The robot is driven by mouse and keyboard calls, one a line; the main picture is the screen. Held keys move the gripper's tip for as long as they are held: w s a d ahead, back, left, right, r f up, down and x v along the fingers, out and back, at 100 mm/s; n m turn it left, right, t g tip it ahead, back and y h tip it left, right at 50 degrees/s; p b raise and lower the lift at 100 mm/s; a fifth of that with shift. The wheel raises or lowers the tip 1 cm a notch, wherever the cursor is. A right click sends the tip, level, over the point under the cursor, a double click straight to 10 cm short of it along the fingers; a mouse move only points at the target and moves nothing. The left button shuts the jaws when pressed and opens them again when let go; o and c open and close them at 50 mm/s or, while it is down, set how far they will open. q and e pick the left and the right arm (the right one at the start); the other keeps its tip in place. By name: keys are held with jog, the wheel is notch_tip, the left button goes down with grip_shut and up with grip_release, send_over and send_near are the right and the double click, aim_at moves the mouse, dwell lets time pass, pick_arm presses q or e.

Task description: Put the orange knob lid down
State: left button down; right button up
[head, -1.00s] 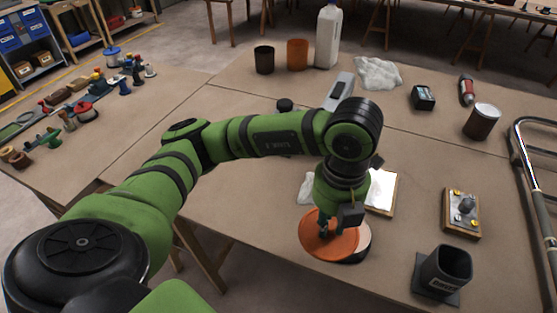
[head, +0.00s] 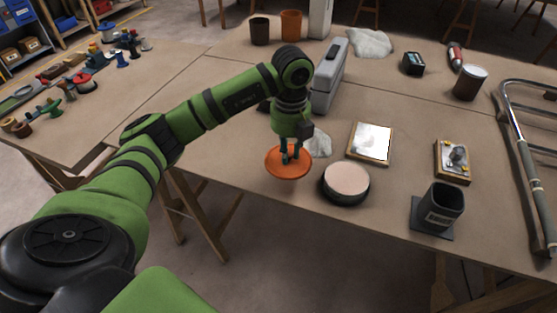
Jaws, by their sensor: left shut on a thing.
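The orange knob lid (head: 287,164) is a round orange disc near the front edge of the table. My left gripper (head: 291,154) is above it and shut on its knob, which the fingers mostly hide. I cannot tell whether the lid touches the tabletop or hangs just above it. A round dark pot with a pale, flat top (head: 346,181) stands just right of the lid, apart from it. My right gripper is not in view.
A framed white plate (head: 371,142), a small board with a metal fitting (head: 453,158) and a dark square holder (head: 440,206) stand to the right. A grey case (head: 325,80) and white cloth (head: 319,145) lie behind. A tubular rail (head: 525,150) lies far right.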

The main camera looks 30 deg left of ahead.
aim_at(279, 156)
pick_arm(q)
jog(key=shift+s+a+f, duration=0.15)
jog(key=shift+a+f, duration=0.25)
jog(key=shift+a, duration=0.4)
jog(key=shift+a+f, duration=0.4)
jog(key=shift+a, duration=0.1)
jog(key=shift+f, duration=0.25)
notch_tip(279, 156, down, 3)
jog(key=shift+f+p, duration=0.15)
jog(key=shift+p, duration=0.35)
jog(key=shift+f, duration=0.1)
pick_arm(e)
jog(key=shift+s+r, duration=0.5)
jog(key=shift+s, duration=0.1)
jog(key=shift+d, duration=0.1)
pick_arm(q)
jog(key=shift+f, duration=0.1)
jog(key=c, duration=1.1)
grip_release()
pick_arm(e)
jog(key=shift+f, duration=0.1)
